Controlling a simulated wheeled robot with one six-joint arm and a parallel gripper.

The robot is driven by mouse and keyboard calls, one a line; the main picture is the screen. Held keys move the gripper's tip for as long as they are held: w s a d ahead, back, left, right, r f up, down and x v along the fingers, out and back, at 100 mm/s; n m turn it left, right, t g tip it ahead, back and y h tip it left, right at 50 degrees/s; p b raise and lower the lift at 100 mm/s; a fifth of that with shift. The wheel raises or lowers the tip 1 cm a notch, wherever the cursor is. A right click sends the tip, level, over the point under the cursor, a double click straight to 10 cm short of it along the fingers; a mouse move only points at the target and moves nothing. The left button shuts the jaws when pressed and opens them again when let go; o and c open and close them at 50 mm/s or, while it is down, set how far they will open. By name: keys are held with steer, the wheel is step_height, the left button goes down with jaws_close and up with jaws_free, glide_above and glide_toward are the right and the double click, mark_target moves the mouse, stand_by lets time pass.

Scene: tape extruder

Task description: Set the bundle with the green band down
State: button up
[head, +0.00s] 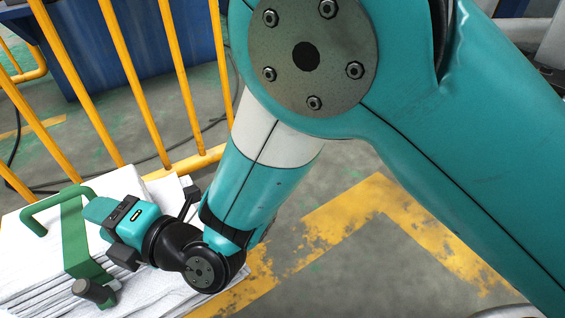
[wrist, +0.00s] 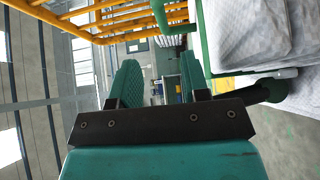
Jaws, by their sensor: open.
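The bundle is a stack of white sheets (head: 40,270) at the lower left of the head view, with a green band (head: 76,240) across it and a green handle (head: 50,202) rising above. In the wrist view the white bundle (wrist: 250,35) fills the upper right, with a green bar (wrist: 203,45) along its side. My gripper (head: 98,210) is over the bundle, close beside the green band. In the wrist view the fingers of my gripper (wrist: 160,75) are apart with nothing between them. Part of the bundle is hidden by my gripper and wrist.
A yellow railing (head: 130,75) runs behind the bundle, and a blue container (head: 135,35) stands beyond it. A dark knob (head: 92,291) sticks out at the bundle's front. Worn yellow floor lines (head: 350,207) mark the grey floor, which is clear at right.

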steer(key=w+d+r+m+g+h, duration=0.1)
steer(key=w+d+r+m+h, duration=0.3)
steer(key=d, duration=0.3)
steer(key=w+d+r+m+g+h, duration=0.1)
steer(key=w+d+r+m, duration=0.1)
steer(key=d+r+m, duration=0.4)
steer(key=s+d+m+g+h, duration=0.1)
steer(key=s+d+m+h, duration=0.1)
steer(key=d+m, duration=0.3)
steer(key=s+d+m+g+h, duration=0.1)
steer(key=s+d+m+h, duration=0.2)
steer(key=d, duration=1)
steer(key=s+d+m+g+h, duration=0.1)
steer(key=s+d+m+h, duration=0.2)
steer(key=s+d+m, duration=0.2)
steer(key=d+m, duration=0.2)
steer(key=d, duration=0.2)
steer(key=shift+r+g, duration=0.15)
steer(key=shift+g, duration=0.15)
